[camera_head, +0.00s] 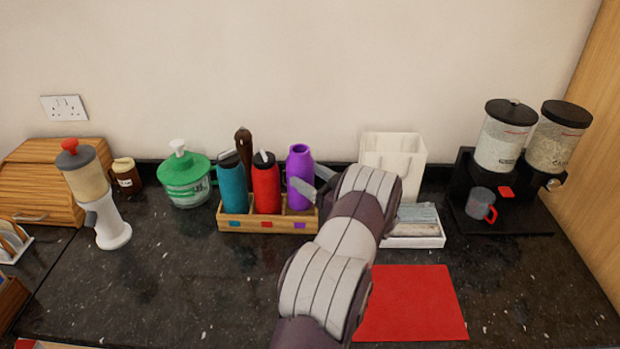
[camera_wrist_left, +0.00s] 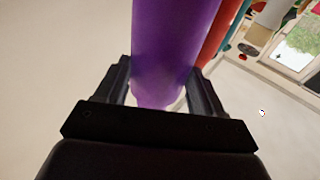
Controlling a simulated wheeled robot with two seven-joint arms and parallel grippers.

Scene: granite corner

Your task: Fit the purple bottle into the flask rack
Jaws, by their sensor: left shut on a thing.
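The purple bottle (camera_head: 299,172) is upright at the right end of the wooden flask rack (camera_head: 240,225), above or in the compartment with the purple marker; its base is hidden behind the rack's front, so I cannot tell whether it is seated. A teal bottle (camera_head: 232,184) and a red bottle (camera_head: 266,186) stand in the other compartments. My left gripper (camera_head: 312,187) is shut on the purple bottle from the right. In the left wrist view the purple bottle (camera_wrist_left: 170,50) lies between the two fingers (camera_wrist_left: 163,88). My right gripper is not in view.
A white holder (camera_head: 393,158) and a white tray (camera_head: 415,241) stand right of the rack. A green-lidded jar (camera_head: 186,178) is to its left. A red mat (camera_head: 412,303) lies in front. A cereal dispenser (camera_head: 505,135) stands at far right.

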